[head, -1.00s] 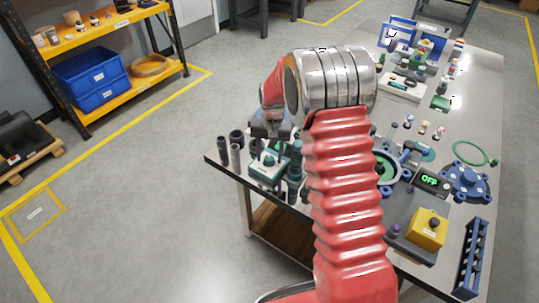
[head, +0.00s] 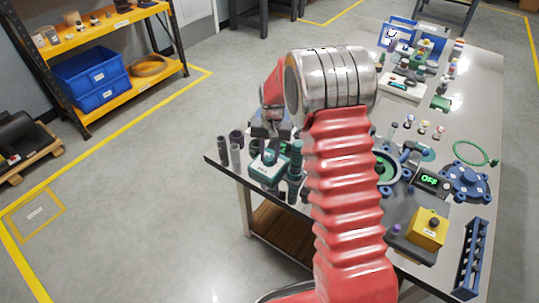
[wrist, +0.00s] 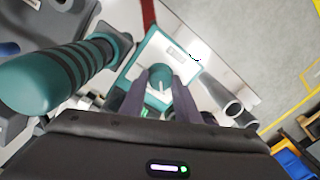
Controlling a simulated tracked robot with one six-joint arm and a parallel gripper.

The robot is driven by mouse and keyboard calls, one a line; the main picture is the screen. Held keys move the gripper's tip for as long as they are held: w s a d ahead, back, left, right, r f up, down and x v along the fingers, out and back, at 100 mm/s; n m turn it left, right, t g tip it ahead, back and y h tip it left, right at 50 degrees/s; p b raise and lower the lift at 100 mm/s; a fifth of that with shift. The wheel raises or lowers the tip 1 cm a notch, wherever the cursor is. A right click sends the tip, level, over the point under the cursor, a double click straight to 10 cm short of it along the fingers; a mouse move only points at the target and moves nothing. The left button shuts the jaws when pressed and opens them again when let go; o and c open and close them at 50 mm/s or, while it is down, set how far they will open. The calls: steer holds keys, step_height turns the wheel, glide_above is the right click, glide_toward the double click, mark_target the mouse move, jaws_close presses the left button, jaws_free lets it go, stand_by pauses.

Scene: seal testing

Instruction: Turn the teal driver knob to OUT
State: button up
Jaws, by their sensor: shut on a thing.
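The teal driver knob (wrist: 160,72) stands on a teal box with a pale top (wrist: 176,53), in the middle of the wrist view. A white pointer line shows on the knob. My gripper (wrist: 161,81) is shut on the knob, one dark finger on each side of it. In the head view the teal box (head: 265,170) sits near the table's left corner, below my wrist. The knob is too small to make out there, and I cannot read any OUT mark.
A ribbed teal cylinder (wrist: 45,78) stands close to the left of the box; it also shows in the head view (head: 295,165). Grey tubes (wrist: 228,108) stand close to the right. A yellow button box (head: 427,230) and a blue flanged part (head: 467,180) lie farther right.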

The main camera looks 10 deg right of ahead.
mark_target(271, 157)
steer(key=n, duration=0.3)
steer(key=shift+w+n, duration=0.1)
steer(key=shift+n, duration=0.2)
steer(key=n, duration=0.4)
stand_by(0.7)
steer(key=o, duration=1)
steer(key=shift+o, duration=0.2)
steer(key=shift+r, duration=0.15)
step_height(271, 157, up, 14)
steer(key=shift+d+f, duration=0.25)
steer(key=shift+w, duration=0.1)
